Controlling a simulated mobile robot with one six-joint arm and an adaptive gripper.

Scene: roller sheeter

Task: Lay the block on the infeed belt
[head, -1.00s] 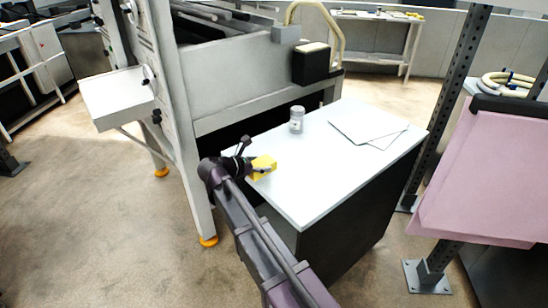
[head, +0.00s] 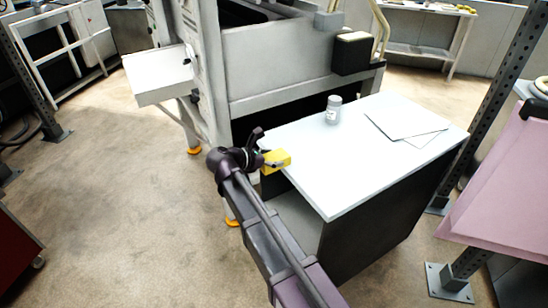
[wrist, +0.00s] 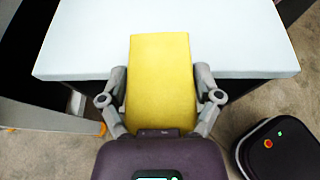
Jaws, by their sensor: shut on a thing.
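A yellow block (head: 276,160) is in my gripper (head: 268,160) at the left edge of a white-topped cabinet. In the wrist view the block (wrist: 160,80) sits between the two fingers of my gripper (wrist: 161,100), which is shut on its sides. Its far end overlaps the near edge of the white top (wrist: 220,35) in that view; I cannot tell how far above it is. The roller sheeter (head: 270,65) stands behind the cabinet. A white flat shelf (head: 157,75) juts from its left side; I cannot tell whether this is the infeed belt.
The white top (head: 360,165) carries a small grey jar (head: 333,109) and flat sheets (head: 400,125). A pink panel (head: 505,190) on a dark post stands at the right. The floor (head: 110,180) at the left is open.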

